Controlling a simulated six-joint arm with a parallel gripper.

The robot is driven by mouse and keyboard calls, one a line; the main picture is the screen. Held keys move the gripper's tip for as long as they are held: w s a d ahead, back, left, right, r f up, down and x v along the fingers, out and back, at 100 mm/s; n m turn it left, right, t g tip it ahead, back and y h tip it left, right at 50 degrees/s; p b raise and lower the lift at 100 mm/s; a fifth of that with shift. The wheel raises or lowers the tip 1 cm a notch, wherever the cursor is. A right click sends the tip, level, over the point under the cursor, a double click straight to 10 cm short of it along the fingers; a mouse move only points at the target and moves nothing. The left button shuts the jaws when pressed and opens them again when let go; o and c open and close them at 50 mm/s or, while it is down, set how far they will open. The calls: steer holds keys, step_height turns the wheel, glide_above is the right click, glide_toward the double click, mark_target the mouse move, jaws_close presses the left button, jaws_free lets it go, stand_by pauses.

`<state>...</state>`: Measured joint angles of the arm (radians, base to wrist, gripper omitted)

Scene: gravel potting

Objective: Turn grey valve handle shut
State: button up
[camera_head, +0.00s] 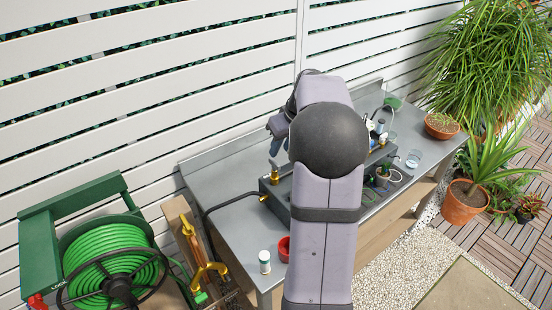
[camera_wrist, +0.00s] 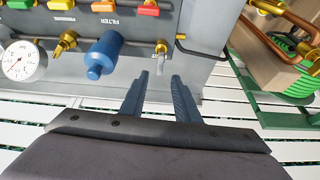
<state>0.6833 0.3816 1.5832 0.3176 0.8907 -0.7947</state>
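The grey valve handle (camera_wrist: 161,63) hangs from a brass valve body (camera_wrist: 161,46) at the right end of a grey panel in the wrist view. In the head view a grey handle (camera_head: 273,163) stands over a brass fitting (camera_head: 274,178) at the left end of the dark manifold box. My gripper (camera_wrist: 161,77) is open and empty. Its two fingers point toward the handle, with the handle just beyond the tips and roughly in line with the gap. I see no contact. In the head view my arm hides much of the box.
A blue filter (camera_wrist: 104,54) and a white gauge (camera_wrist: 22,60) sit left of the handle in the wrist view. A black hose (camera_head: 228,199) runs from the box. A white bottle (camera_head: 265,261) and red cup (camera_head: 284,248) stand at the bench front. A green hose reel (camera_head: 112,262) stands left.

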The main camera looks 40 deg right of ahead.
mark_target(275, 162)
steer(key=shift+n, duration=0.3)
steer(key=shift+p+x, duration=1.3)
steer(key=shift+x, duration=2.4)
steer(key=shift+s, duration=0.1)
steer(key=shift+c, duration=0.2)
jaws_close()
